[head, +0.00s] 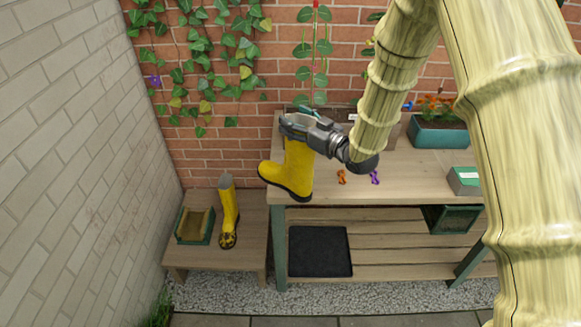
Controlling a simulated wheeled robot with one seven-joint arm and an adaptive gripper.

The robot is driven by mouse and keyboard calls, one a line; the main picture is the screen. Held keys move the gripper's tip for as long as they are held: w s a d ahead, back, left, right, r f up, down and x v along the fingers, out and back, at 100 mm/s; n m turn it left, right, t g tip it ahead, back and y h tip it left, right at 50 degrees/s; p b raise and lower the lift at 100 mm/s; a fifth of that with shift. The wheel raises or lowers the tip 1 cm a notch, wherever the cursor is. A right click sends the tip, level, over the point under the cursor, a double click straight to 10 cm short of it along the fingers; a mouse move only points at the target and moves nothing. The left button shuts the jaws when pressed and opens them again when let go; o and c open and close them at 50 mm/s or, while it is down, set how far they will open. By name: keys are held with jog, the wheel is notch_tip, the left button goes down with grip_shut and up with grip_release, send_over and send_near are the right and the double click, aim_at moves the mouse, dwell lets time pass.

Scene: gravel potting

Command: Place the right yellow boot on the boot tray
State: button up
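One yellow boot (297,160) with a dark sole hangs upright from my gripper (296,130), its toe pointing left. My gripper is shut on the top of its shaft. The boot overlaps the left front corner of the workbench in the head view; I cannot tell whether it touches the top. A second yellow boot (230,208) stands on the low bench at the left, with dark marks on its toe. A flat black tray (320,251), which looks like the boot tray, lies empty on the lower slatted shelf.
A green box with a tan inside (195,226) sits beside the second boot on the low bench (251,231). The workbench top (420,172) holds small orange and purple items, a teal planter (440,136) and a green box (464,181). Its left leg (280,245) stands beside the tray.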

grip_shut()
jog(key=shift+r, duration=0.1)
